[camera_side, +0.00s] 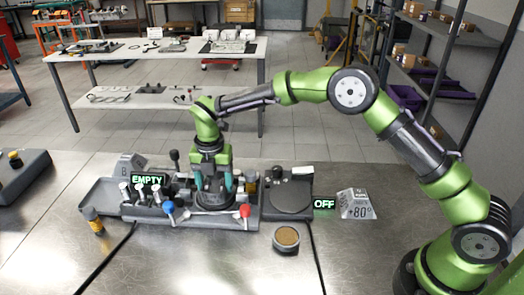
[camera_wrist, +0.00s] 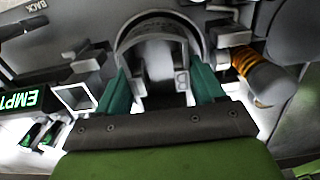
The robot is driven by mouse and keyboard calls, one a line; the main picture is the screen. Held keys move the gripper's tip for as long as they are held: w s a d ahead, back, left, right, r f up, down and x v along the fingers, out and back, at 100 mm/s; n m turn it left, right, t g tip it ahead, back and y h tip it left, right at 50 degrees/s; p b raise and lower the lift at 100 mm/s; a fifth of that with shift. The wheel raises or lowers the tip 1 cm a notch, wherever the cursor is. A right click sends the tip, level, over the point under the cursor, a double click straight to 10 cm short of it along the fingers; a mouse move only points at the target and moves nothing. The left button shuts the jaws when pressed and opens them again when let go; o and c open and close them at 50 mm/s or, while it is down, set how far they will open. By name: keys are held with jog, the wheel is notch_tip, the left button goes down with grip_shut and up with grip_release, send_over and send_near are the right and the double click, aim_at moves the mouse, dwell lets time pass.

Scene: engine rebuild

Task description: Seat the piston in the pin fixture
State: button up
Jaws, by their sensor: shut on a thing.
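My gripper (camera_side: 213,184) points down over the middle of the grey fixture block (camera_side: 240,217) in the side view. Its teal fingers are closed around a grey, round, hollow part that I take to be the piston (camera_wrist: 160,30), seen between the fingertips (camera_wrist: 161,88) in the wrist view. In the side view the piston is mostly hidden between the fingers. It is low at the fixture, but I cannot tell whether it touches the seat.
A blue-knobbed lever (camera_side: 169,207) and a red-knobbed lever (camera_side: 245,211) stick out at the fixture's front. A round dark plate (camera_side: 290,197) with an OFF sign (camera_side: 324,204) is to the right. A round tin (camera_side: 286,238) stands in front. The front bench is mostly clear.

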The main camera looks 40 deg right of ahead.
jog(key=shift+f, duration=0.15)
dwell(0.6)
jog(key=o, duration=1.6)
jog(key=shift+o, duration=0.2)
jog(key=shift+f, duration=0.1)
jog(key=shift+r, duration=3.15)
